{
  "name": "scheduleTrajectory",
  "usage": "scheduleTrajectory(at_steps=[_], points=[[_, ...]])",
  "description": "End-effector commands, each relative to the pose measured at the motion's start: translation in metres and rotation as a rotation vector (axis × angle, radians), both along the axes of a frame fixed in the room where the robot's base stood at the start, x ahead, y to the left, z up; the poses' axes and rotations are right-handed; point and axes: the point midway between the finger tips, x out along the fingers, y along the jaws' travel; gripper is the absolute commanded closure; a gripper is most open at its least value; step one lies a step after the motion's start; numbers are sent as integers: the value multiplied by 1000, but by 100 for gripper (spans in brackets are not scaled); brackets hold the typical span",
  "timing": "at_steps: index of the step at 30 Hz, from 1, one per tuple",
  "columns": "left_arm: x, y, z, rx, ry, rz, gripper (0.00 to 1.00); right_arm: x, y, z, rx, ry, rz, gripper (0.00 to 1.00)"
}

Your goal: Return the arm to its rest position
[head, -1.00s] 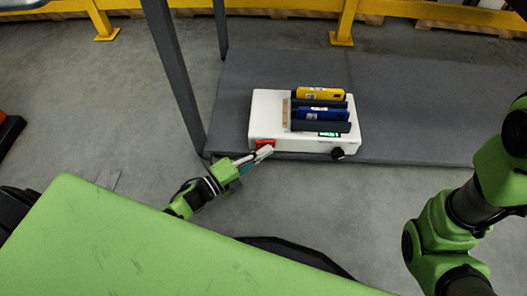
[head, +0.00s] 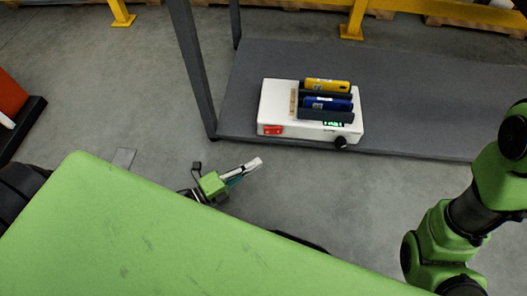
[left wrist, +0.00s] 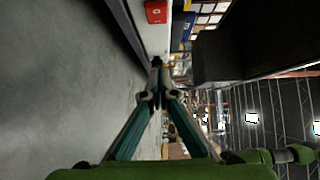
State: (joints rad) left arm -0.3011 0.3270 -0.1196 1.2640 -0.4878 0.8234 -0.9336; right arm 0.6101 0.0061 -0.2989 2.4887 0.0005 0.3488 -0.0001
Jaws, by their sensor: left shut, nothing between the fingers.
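My left gripper (head: 252,165) is shut and empty in the head view, in front of and below the white device, clear of it. In the left wrist view its two fingers (left wrist: 158,75) meet at the tips with nothing between them. My right arm shows at the right edge of the head view; its gripper is out of frame. The white device (head: 277,100) stands on the grey shelf and has a red switch (head: 273,130) at its front left, a green lit display and a black knob. The red switch also shows in the left wrist view (left wrist: 156,12).
A grey post (head: 192,68) rises at the left end of the grey shelf (head: 420,110). Grey floor lies open in front. A yellow barrier (head: 440,9) runs along the back.

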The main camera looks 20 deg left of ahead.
Motion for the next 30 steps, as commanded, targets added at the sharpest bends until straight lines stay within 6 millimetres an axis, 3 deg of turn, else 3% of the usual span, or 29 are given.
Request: scheduleTrajectory(at_steps=[6, 24, 27, 29, 30], points=[[-16, 6, 1, 0, -1, 0, 100, 7, 0, 0, 1, 18, 2, 55], [-16, 6, 2, -2, -3, -1, 100, 6, 0, -1, -1, 16, 1, 55], [-12, -1, 19, -36, -15, -5, 100, 10, -1, 0, 0, 27, 1, 55], [-8, -10, 42, -84, -32, -11, 100, 15, -1, 1, 1, 45, 2, 55], [-4, -18, 64, -131, -46, -17, 100, 20, -1, 1, 1, 61, 3, 55]])
